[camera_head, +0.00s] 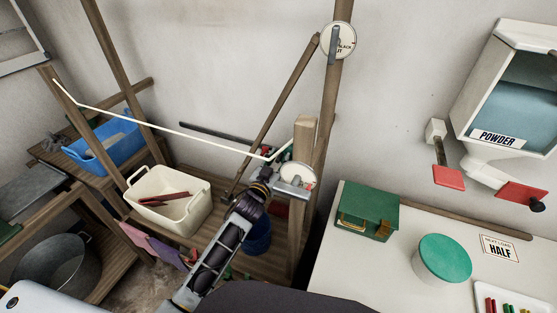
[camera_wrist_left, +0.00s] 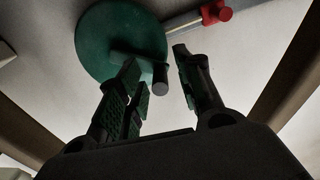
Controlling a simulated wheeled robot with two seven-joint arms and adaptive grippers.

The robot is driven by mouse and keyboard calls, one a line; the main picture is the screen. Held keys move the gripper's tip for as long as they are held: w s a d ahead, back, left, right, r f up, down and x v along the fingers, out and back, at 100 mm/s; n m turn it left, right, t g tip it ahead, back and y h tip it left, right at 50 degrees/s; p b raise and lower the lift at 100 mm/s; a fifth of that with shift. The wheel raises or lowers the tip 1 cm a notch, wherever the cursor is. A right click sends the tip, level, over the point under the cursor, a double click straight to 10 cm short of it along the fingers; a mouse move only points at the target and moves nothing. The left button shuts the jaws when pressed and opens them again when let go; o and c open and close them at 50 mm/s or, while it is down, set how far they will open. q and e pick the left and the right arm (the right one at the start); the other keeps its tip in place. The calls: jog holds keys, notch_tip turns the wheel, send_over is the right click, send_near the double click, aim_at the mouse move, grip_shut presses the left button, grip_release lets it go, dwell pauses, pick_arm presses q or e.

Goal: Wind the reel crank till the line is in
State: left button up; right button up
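The reel shows as a dark green disc (camera_wrist_left: 105,38) in the left wrist view. Its crank has a short grey handle (camera_wrist_left: 160,76) that sticks out toward the camera. My left gripper (camera_wrist_left: 158,62) is open, with its fingers on either side of the handle; I cannot tell whether either touches it. In the head view my left gripper (camera_head: 268,174) is at the wooden post (camera_head: 303,130), and it and the arm largely hide the reel. The pale line (camera_head: 170,124) runs from the left frame down to the reel area. My right gripper is out of view.
A cream tub (camera_head: 150,182) and a blue basin (camera_head: 92,146) stand on wooden shelving at left. A blue bucket (camera_head: 259,236) is below my arm. At right, a white table holds a green box (camera_head: 368,204) and a green-lidded tub (camera_head: 443,257). A powder dispenser (camera_head: 465,105) hangs above.

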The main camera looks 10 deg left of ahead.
pick_arm(q)
jog(key=shift+w, duration=0.1)
jog(key=shift+c, duration=0.3)
grip_shut()
jog(key=shift+d+r+m, duration=0.15)
jog(key=shift+r+m, duration=0.05)
jog(key=shift+m, duration=0.1)
